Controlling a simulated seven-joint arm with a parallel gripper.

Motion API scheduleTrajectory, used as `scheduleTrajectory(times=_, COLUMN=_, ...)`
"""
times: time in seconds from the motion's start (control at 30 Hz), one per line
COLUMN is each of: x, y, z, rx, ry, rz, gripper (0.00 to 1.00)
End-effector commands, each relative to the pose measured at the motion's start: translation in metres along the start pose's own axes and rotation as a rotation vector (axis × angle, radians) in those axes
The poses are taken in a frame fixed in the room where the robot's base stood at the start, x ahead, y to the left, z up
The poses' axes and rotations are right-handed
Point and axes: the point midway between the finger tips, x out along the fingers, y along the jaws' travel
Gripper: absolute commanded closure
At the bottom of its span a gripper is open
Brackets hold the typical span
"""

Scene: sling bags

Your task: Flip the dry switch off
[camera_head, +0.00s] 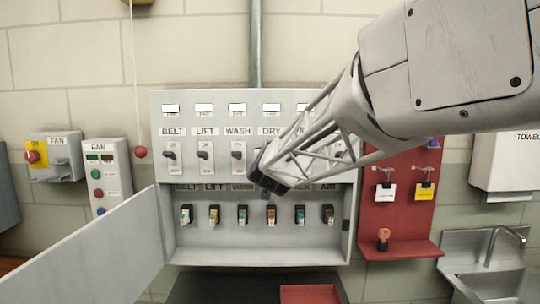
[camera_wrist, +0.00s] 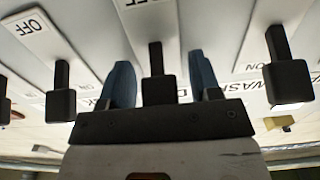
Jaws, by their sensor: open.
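The dry switch sits under the DRY label (camera_head: 269,131) in the upper row of a grey panel; my gripper (camera_head: 262,182) hides it in the head view. In the wrist view, turned upside down, a black switch lever (camera_wrist: 155,72) stands between the two blue fingertips of my gripper (camera_wrist: 157,85). The WASH lettering beside the lever on its right marks this middle one as the dry switch. My gripper is open, with a finger on each side of the lever; I cannot tell whether either touches it. The lever appears to lean toward the ON side.
The wash switch (camera_head: 238,156) is close beside on the left, and shows in the wrist view (camera_wrist: 286,75). A lower row of small switches (camera_head: 243,214) lies below. The open panel door (camera_head: 95,255) stands at left, a red key board (camera_head: 400,205) at right.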

Motion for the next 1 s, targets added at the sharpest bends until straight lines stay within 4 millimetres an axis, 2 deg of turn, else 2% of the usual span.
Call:
scheduleTrajectory(times=0.07, x=0.0, y=0.0, z=0.0, rx=0.0, ry=0.0, rz=0.0, gripper=0.43)
scheduleTrajectory(times=0.1, x=-0.0001, y=-0.0001, z=0.0, rx=0.0, ry=0.0, rz=0.0, gripper=0.46)
scheduleTrajectory(times=0.4, x=-0.0001, y=-0.0001, z=0.0001, rx=0.0, ry=0.0, rz=0.0, gripper=0.92)
scheduleTrajectory(times=0.77, x=-0.0007, y=-0.0003, z=0.0015, rx=-0.001, ry=0.029, rz=0.0, gripper=0.92)
scheduleTrajectory(times=1.0, x=-0.0022, y=-0.0004, z=0.0046, rx=-0.002, ry=0.119, rz=-0.001, gripper=0.92)
